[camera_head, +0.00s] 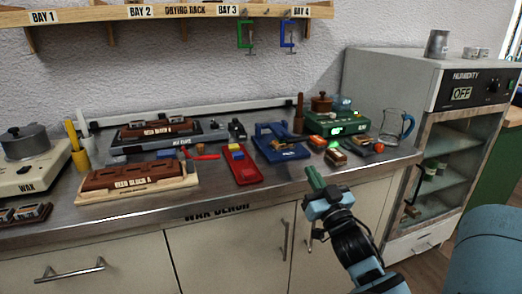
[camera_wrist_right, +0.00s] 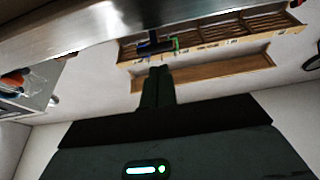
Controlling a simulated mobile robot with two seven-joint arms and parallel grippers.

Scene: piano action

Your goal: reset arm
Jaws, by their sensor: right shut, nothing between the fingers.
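My right gripper (camera_head: 315,179) is in front of the bench's front edge in the head view, its dark green fingers together and empty, pointing up and a little left. Its closed fingers also show in the right wrist view (camera_wrist_right: 158,86). It touches nothing that I can see. My right arm comes up from the lower right. My left gripper is not in view.
The steel wax bench (camera_head: 225,200) holds reed block A (camera_head: 140,178), a red tray (camera_head: 243,165), a blue tool (camera_head: 280,145) and a green device (camera_head: 337,122). A humidity cabinet (camera_head: 440,150) stands at right. The drying rack (camera_head: 180,12) hangs above.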

